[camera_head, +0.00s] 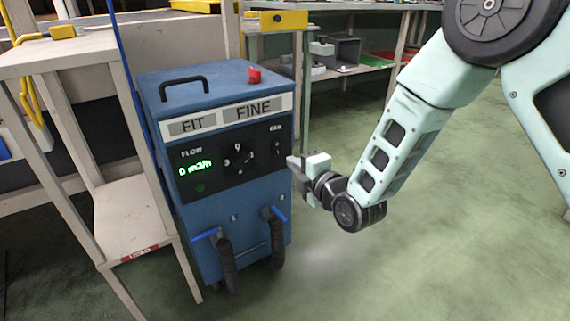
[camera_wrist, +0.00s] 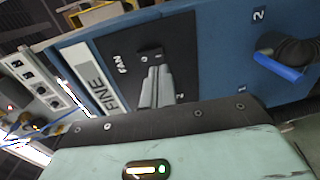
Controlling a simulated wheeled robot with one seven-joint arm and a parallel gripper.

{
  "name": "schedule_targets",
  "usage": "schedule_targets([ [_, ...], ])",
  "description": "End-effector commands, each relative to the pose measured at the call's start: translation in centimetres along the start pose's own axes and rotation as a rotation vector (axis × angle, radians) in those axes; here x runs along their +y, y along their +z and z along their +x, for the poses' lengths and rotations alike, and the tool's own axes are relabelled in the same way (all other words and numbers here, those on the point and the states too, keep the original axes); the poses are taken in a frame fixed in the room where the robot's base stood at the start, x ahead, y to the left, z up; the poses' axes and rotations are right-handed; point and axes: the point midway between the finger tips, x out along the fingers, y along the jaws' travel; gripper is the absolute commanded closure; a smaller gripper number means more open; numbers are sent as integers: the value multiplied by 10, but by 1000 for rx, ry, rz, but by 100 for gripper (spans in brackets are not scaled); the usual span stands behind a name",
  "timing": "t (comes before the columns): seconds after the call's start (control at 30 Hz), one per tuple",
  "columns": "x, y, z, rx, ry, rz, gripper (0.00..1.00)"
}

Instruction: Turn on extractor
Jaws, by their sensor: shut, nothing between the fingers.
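The blue extractor (camera_head: 215,220) stands on the floor left of centre in the head view. Its black panel has a green display (camera_head: 194,168) reading 0 m3/h, a dial (camera_head: 239,158) and a small FAN switch (camera_head: 277,146) near the right edge. My gripper (camera_head: 291,161) is at the panel's right side, just below the FAN switch, shut and empty. In the wrist view the fingertips (camera_wrist: 155,70) point at the FAN switch (camera_wrist: 151,53) and overlap its lower edge. I cannot tell whether they touch it.
Two hoses with blue levers (camera_head: 205,234) are on the extractor's lower front. A red knob (camera_head: 254,75) and a black handle (camera_head: 183,85) are on top. A beige shelf (camera_head: 135,225) stands close on the left. The green floor (camera_head: 420,255) to the right is clear.

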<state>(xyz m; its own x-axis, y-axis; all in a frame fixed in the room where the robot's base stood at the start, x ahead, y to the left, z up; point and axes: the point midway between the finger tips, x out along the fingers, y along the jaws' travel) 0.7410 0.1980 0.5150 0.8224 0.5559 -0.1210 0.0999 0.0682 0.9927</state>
Motion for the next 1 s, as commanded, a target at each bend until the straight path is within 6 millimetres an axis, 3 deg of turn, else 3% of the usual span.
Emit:
schedule_targets([
  [0.1, -4, 0, 22, -1, 3, 1, 100],
  [0.3, -2, 0, 43, -1, 1, 2, 100],
  [0.77, 0, 0, 48, 0, 0, 1, 100],
  [1.0, -9, 0, 56, 0, 85, -1, 100],
])
